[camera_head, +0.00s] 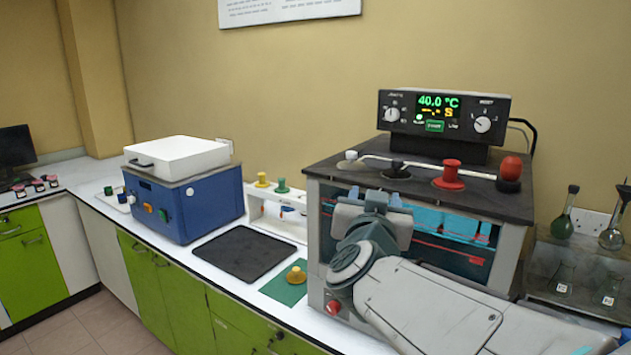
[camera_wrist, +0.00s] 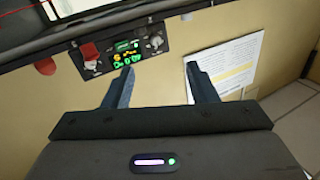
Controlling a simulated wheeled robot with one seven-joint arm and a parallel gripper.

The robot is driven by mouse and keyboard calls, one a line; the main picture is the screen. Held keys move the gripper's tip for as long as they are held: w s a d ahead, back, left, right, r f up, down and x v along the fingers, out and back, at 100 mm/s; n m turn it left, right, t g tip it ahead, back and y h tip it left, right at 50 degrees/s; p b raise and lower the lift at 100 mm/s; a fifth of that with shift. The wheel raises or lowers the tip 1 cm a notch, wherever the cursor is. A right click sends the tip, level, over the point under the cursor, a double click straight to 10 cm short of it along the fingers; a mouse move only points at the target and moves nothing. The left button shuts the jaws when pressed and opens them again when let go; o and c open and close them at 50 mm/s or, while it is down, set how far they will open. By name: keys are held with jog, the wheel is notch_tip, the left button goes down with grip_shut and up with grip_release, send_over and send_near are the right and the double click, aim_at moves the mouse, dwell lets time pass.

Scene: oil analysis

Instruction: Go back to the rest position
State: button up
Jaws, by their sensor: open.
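My gripper (camera_head: 385,199) is in front of the bath unit (camera_head: 425,190), close to its front window in the head view, with my arm reaching in from the lower right. In the wrist view my gripper (camera_wrist: 160,72) has its two fingers spread apart with nothing between them. The control panel with its green display (camera_head: 437,101) stands on top of the bath unit. The panel (camera_wrist: 130,50) also shows beyond the fingers in the wrist view.
A blue device with a white lid (camera_head: 182,205) stands to the left. A black mat (camera_head: 243,252), a green mat (camera_head: 290,285) with a yellow-topped stopper and a white rack (camera_head: 262,221) lie between. Flasks on a shelf (camera_head: 575,258) are at right. Red and black stoppers top the bath.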

jog(key=s+f+n+g+y, duration=0.25)
jog(key=s+f+g, duration=0.25)
jog(key=f, duration=0.4)
jog(key=s+f+n+g+y, duration=0.25)
jog(key=s+f+g, duration=0.3)
jog(key=f, duration=0.35)
jog(key=s+d+f+m+g+h, duration=0.1)
jog(key=s+d+f+g, duration=0.3)
jog(key=s, duration=0.6)
jog(key=shift+d+f, duration=0.55)
jog(key=shift+f, duration=0.4)
